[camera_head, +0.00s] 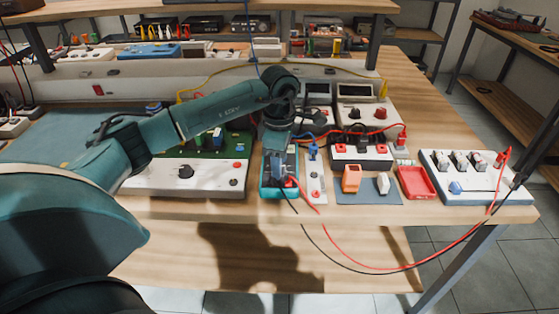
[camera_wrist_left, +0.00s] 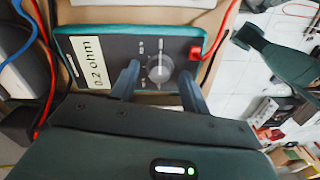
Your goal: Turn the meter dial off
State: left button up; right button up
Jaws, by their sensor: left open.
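The meter (camera_head: 266,193) is a teal-cased box with a dark face near the table's front edge, partly hidden under my left gripper in the head view. In the left wrist view the meter (camera_wrist_left: 120,85) fills the upper middle. Its display (camera_wrist_left: 90,63) reads 0.2 ohm. Its round grey dial (camera_wrist_left: 160,68) has a pale pointer line and small markings around it. My left gripper (camera_head: 279,178) points down over the meter. In the wrist view its fingers (camera_wrist_left: 160,77) are apart, one on each side of the dial; I cannot tell whether they touch it. My right gripper does not show.
Red and black leads (camera_head: 350,264) run from the meter past the table's front edge to a white switch board (camera_head: 462,189) at the right. A white box with a black knob (camera_head: 185,172) stands left. A red tray (camera_head: 416,183) and orange block (camera_head: 351,178) lie right.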

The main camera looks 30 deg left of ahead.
pick_arm(q)
jog(key=shift+f, duration=0.2)
jog(key=c, duration=1)
